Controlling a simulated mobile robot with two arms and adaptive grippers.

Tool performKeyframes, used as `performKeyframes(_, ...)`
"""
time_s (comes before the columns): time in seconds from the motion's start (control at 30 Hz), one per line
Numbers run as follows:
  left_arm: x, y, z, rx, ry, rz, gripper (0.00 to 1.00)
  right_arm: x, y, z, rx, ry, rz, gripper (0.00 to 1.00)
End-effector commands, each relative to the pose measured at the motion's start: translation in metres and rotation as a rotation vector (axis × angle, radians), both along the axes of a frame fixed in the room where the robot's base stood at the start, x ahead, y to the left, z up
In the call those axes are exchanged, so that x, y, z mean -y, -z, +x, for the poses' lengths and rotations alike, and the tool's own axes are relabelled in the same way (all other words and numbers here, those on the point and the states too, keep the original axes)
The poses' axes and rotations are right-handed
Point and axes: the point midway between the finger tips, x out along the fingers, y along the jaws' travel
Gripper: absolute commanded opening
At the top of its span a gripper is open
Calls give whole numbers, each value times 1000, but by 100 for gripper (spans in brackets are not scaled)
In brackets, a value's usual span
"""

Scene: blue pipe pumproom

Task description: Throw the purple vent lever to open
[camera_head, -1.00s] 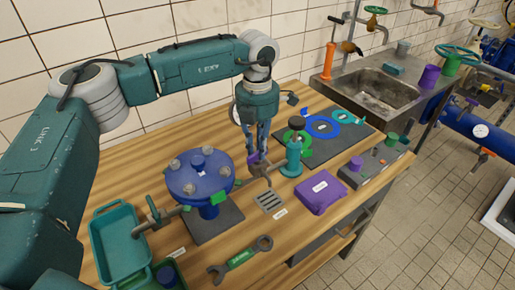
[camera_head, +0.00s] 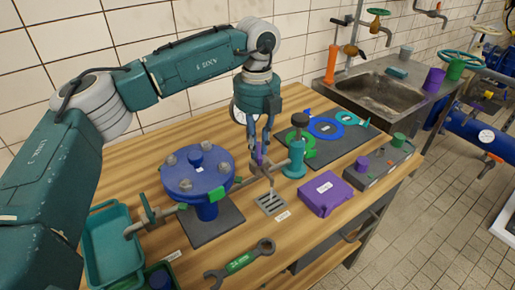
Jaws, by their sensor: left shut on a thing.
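The purple vent lever (camera_head: 259,155) stands on a small metal valve in the pipe between the blue flanged vessel (camera_head: 199,181) and a teal cylinder with a black knob (camera_head: 296,157). It looks close to upright. My left gripper (camera_head: 259,147) points down from above, its fingers closed around the lever's upper part, hiding some of it. The valve body (camera_head: 263,170) shows just below the fingers. A slotted drain plate (camera_head: 271,204) lies in front of the valve. My right gripper is out of view.
A purple box (camera_head: 325,193) lies right of the drain plate. A green-marked wrench (camera_head: 240,262) lies at the front. A teal tray (camera_head: 110,250) is at the left. A dark mat (camera_head: 338,147) with coloured rings and a sink (camera_head: 375,93) are behind right.

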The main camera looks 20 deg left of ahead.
Motion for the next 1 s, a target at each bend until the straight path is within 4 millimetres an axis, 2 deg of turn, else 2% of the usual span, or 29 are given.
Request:
performKeyframes(0.5,0,-1,-1,8,-425,-3,0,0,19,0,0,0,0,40)
performKeyframes(1.0,-1,-3,-1,7,-573,-2,0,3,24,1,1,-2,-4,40)
